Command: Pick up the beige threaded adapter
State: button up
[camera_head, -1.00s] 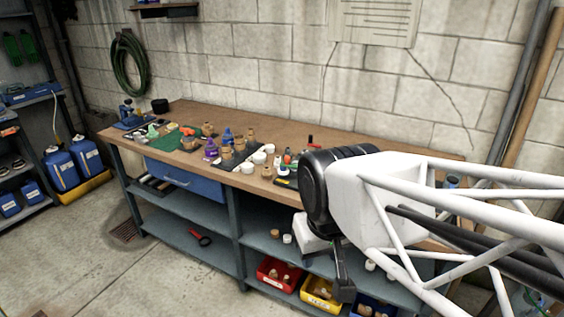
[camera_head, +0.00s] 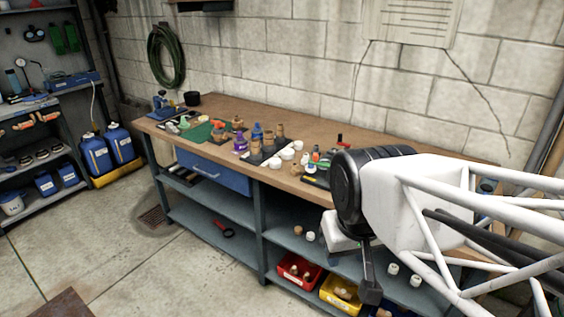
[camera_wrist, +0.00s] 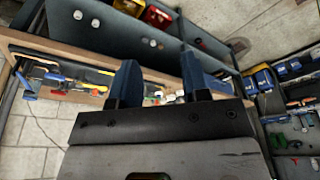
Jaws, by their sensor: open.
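I cannot single out the beige threaded adapter for certain. Several beige or tan fittings (camera_head: 280,130) stand on the workbench top (camera_head: 330,127) in the head view, and another tan piece (camera_head: 238,123) stands further left. A tan piece (camera_head: 298,230) is also on the shelf below. My gripper shows in the wrist view (camera_wrist: 160,85) with its two blue fingers apart and nothing between them. It is well away from the bench-top fittings, which look small and blurred behind the fingers. In the head view my arm covers the right part of the bench.
White caps (camera_head: 287,153), purple bottles (camera_head: 241,143) and a green mat (camera_head: 197,133) crowd the bench top. Red (camera_head: 299,270) and yellow (camera_head: 340,292) bins sit on the low shelf. Blue jugs (camera_head: 97,155) stand at left. The floor before the bench is open.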

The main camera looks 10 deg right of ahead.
jog(key=o, duration=0.3)
